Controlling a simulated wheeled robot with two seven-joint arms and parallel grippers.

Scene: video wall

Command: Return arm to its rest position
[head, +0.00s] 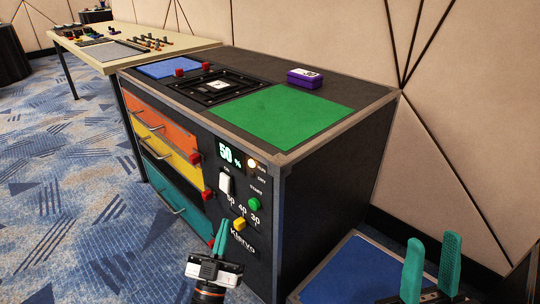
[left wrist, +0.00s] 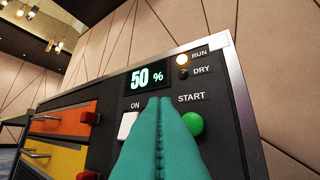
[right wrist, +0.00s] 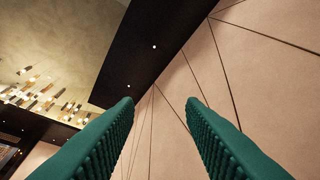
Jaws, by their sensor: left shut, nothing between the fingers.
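My left gripper (head: 222,236) is in front of the black cabinet's control panel (head: 240,190), low in the head view. Its teal fingers are shut with nothing between them; they also show in the left wrist view (left wrist: 160,105), pointing up toward the panel. Whether they touch the panel I cannot tell. My right gripper (head: 432,265) is at the lower right of the head view, fingers up and apart, empty. In the right wrist view its open fingers (right wrist: 160,110) point toward wall and ceiling.
The panel has a 50 % display (left wrist: 142,78), a white ON switch (left wrist: 127,126) and a green START button (left wrist: 193,123). The RUN lamp (left wrist: 181,60) glows. Orange, yellow and teal drawers (head: 165,212) are on the cabinet's front. A blue-topped surface (head: 350,270) lies at lower right.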

